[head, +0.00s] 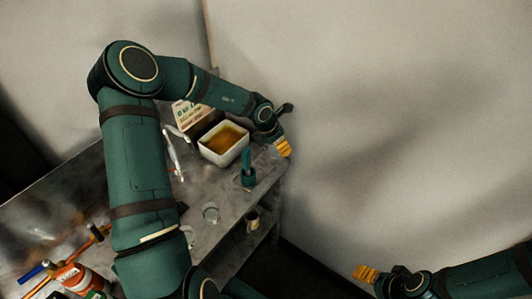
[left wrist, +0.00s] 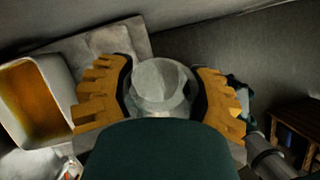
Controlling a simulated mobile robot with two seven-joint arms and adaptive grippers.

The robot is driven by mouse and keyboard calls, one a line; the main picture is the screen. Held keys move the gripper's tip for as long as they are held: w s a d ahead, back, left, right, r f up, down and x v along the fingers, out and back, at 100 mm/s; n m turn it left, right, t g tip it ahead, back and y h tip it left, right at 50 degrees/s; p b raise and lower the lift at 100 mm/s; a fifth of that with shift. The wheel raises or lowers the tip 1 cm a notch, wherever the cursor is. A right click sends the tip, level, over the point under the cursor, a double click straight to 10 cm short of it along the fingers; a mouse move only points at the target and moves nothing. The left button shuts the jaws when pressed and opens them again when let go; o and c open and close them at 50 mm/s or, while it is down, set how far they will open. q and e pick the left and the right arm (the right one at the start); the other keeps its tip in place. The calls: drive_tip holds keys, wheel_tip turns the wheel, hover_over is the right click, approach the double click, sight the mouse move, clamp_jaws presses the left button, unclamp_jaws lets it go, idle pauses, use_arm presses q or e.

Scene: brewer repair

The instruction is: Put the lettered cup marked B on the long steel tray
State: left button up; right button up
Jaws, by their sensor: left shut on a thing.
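My left gripper (head: 284,147) is at the far right corner of the grey bench, beyond the white dish. In the left wrist view its yellow fingers (left wrist: 162,82) are on either side of a pale, round cup (left wrist: 158,100) and hold it. No letter shows on the cup, so I cannot tell whether it is marked B. In the head view the cup is not clear at the gripper. My right gripper (head: 367,273) is at the lower right, away from the bench, and its opening is unclear. I cannot make out the long steel tray for sure.
A white dish of amber liquid (head: 223,142) is beside the left gripper. A teal holder (head: 247,178) and a clear glass (head: 211,212) stand nearer on the bench. A red bottle (head: 75,278) is at lower left. A small jar (head: 253,220) is on the lower shelf.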

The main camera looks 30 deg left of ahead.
use_arm(q)
drive_tip(key=w+a, duration=0.3)
drive_tip(key=a, duration=0.4)
drive_tip(key=shift+w+f, duration=0.1)
drive_tip(key=shift+f, duration=5.9)
drive_tip(key=shift+f, duration=0.15)
drive_tip(key=o, duration=1.3)
drive_tip(key=p+v, duration=0.1)
drive_tip(key=v, duration=1.1)
